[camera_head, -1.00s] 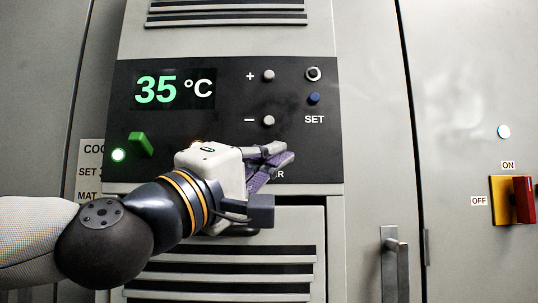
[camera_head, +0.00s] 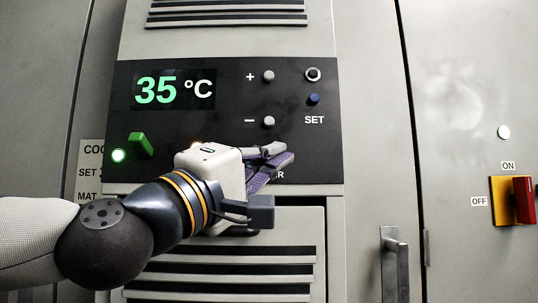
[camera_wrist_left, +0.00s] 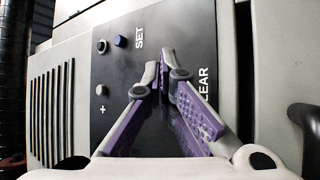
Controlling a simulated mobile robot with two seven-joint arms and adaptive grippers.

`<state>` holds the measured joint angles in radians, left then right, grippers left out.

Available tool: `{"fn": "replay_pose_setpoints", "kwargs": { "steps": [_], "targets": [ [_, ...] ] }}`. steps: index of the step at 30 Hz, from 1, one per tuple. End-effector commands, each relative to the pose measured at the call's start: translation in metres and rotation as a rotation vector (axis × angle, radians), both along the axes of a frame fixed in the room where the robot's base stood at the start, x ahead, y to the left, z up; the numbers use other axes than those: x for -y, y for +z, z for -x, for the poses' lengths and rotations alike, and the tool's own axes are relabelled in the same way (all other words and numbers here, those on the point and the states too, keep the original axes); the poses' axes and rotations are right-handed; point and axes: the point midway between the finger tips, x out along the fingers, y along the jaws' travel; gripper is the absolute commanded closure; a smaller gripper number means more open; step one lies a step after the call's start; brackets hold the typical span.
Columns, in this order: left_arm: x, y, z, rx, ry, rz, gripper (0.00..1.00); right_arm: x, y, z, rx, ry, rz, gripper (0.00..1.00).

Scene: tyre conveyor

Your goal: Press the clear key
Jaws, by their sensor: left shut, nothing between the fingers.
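The black control panel (camera_head: 225,70) shows a green "35 °C" display (camera_head: 174,90). My left gripper (camera_head: 280,155) is shut and empty, with its purple-padded fingers at the lower right of the panel. It covers most of the label for the clear key; only a final "R" shows below the fingers. In the left wrist view the fingertips (camera_wrist_left: 164,55) meet beside the letters "EAR" (camera_wrist_left: 207,84). The clear key itself is hidden behind the fingers, so I cannot tell whether they touch it. My right gripper is not in view.
The plus button (camera_head: 269,76), minus button (camera_head: 269,121) and blue SET button (camera_head: 313,98) are above the gripper. A green switch (camera_head: 140,143) is at the panel's left. A red and yellow ON/OFF switch (camera_head: 512,200) and a door handle (camera_head: 395,262) are to the right.

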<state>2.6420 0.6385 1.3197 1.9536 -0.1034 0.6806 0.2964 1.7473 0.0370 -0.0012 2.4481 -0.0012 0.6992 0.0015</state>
Motion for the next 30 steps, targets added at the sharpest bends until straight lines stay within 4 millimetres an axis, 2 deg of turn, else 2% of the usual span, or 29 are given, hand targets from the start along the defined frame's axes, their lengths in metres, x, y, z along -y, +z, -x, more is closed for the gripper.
{"fn": "replay_pose_setpoints", "kwargs": {
  "steps": [7, 30],
  "targets": [
    [0.0, -0.001, -0.008, -0.001, 0.0, -0.001, 1.0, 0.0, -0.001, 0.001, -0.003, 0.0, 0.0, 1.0],
    [0.0, 0.0, -0.014, -0.001, 0.0, 0.0, 1.0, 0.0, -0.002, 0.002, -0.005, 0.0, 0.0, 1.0]
  ]
}}
